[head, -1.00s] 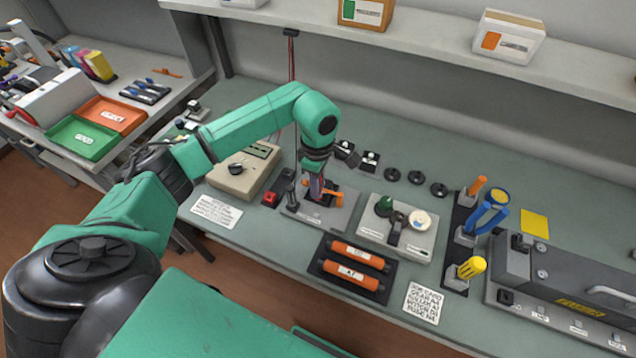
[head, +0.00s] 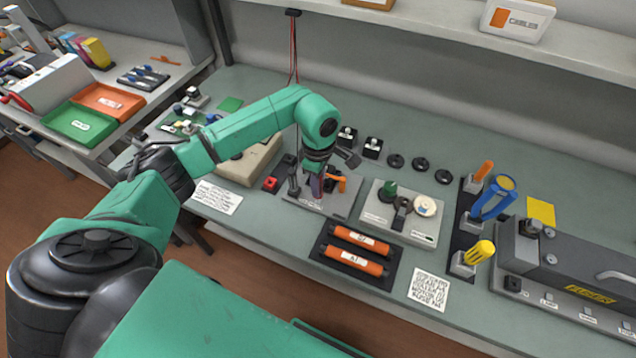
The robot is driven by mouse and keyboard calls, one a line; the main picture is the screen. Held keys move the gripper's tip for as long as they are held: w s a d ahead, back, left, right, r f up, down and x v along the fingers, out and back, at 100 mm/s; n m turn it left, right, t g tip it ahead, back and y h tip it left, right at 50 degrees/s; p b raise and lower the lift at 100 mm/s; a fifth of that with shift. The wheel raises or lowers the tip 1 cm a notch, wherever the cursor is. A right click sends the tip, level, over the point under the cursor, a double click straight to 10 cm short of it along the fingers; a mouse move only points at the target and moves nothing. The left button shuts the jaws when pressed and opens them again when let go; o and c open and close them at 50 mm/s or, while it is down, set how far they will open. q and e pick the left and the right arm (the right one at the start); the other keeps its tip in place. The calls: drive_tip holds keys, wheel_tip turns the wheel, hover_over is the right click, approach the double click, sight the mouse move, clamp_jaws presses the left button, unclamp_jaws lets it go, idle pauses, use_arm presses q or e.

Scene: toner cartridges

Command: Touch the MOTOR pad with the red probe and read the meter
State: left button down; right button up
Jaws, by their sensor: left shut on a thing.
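My left gripper (head: 317,188) points down over a grey fixture plate (head: 338,207) with an orange clamp. Its fingers are shut on a slim thing, mostly hidden, which looks like the red probe. Red and dark leads (head: 294,55) hang from the shelf and pass behind my arm. The beige meter (head: 238,172) stands left of the gripper, its dial and display covered by my forearm. A row of small labelled pads (head: 570,309) runs along the front of the grey fuser unit at the right. Their labels are too small to tell which is MOTOR. My right gripper is not in view.
Orange rollers (head: 355,253) lie in a black tray in front.

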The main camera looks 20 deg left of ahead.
use_arm(q)
drive_tip(key=shift+f+b, duration=0.55)
drive_tip(key=shift+b, duration=0.05)
idle(0.8)
drive_tip(key=shift+f, duration=0.1)
idle(0.7)
drive_tip(key=shift+r+p, duration=1.85)
drive_tip(key=shift+r, duration=1.75)
